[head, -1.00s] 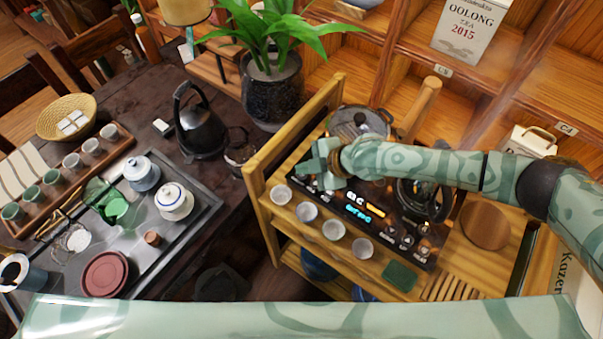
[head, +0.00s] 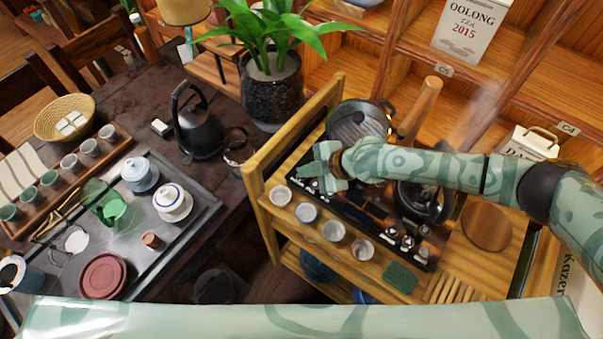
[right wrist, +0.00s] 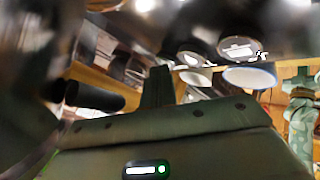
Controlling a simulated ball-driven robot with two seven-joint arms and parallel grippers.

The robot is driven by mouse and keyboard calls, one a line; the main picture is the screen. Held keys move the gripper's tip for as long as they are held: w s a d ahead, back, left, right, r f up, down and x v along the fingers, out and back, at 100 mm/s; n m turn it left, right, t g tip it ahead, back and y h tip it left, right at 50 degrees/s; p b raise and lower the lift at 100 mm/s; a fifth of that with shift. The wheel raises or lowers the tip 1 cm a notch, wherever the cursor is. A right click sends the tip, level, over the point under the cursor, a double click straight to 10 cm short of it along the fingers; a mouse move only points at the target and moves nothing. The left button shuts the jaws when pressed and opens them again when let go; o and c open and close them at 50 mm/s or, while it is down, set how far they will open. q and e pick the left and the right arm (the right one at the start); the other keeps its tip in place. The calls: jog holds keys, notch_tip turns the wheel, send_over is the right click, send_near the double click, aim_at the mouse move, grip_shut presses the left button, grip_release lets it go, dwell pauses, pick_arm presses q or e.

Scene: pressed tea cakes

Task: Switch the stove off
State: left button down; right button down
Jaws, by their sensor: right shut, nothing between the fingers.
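The stove (head: 372,212) is a black cooktop on the wooden cart, with metal knobs (head: 408,241) along its front edge. Its display panel is dark. A lidded pot (head: 358,120) stands on its back burner, and a dark kettle or pan (head: 432,205), partly hidden by my right arm, stands toward its right end. My right gripper (head: 318,172) is shut and empty, over the stove's left front corner by the knobs there. I cannot tell whether it touches a knob. The right wrist view is blurred and shows the gripper close up (right wrist: 158,88). My left gripper is not in view.
Several small cups (head: 333,231) line the cart's front edge beside a green sponge (head: 400,277). A raised wooden rail (head: 290,130) bounds the cart's left end. A potted plant (head: 272,95) and a black kettle (head: 200,130) stand on the dark table at left.

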jog(key=shift+w+r+p, duration=0.15)
jog(key=shift+r+p, duration=0.15)
jog(key=shift+r, duration=0.25)
jog(key=shift+a+r, duration=0.1)
jog(key=shift+r, duration=0.15)
jog(key=shift+r+p, duration=1.75)
jog(key=shift+r, duration=0.85)
jog(key=shift+f, duration=0.15)
